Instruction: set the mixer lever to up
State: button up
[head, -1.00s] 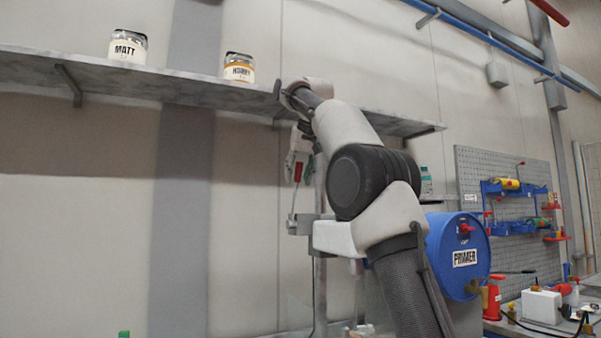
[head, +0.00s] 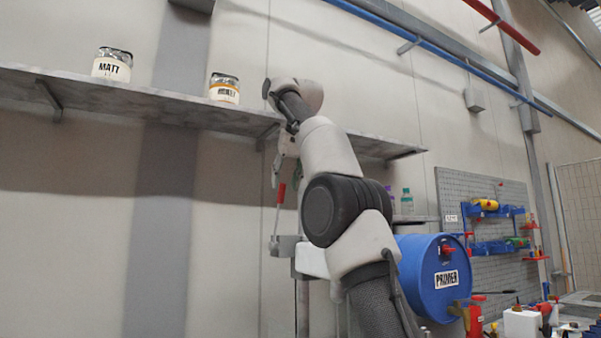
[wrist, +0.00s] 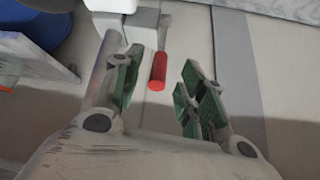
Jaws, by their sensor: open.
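The mixer lever has a red handle (head: 281,193) on a thin grey rod. In the head view it stands nearly upright, leaning slightly right, on a grey bracket (head: 284,246) left of my arm. The wrist view shows the red handle (wrist: 158,72) end between my finger pads, apart from both and closer to the left one. My gripper (wrist: 160,64) has green-padded fingers spread open and holds nothing. In the head view my gripper (head: 282,157) is partly hidden by my arm, just above the handle.
A grey shelf (head: 150,97) runs above, with a MATT jar (head: 112,66) and a second jar (head: 224,88). A pegboard (head: 480,190) hangs further right. The wall left of the lever is clear.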

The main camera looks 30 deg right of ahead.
jog(key=s, duration=1.1)
jog(key=shift+a, duration=0.35)
jog(key=shift+f, duration=0.1)
jog(key=s+d+f+g, duration=0.1)
jog(key=s+f, duration=0.6)
jog(key=f, duration=0.7)
jog(key=s+d+f+n+g, duration=0.1)
jog(key=s+f, duration=0.7)
jog(key=f, duration=0.7)
jog(key=s+d+f+n+g, duration=0.1)
jog(key=s+f, duration=0.7)
jog(key=f, duration=0.6)
jog(key=shift+s+d+f+y, duration=0.15)
jog(key=shift+s+f+y, duration=0.1)
jog(key=shift+f+y, duration=0.05)
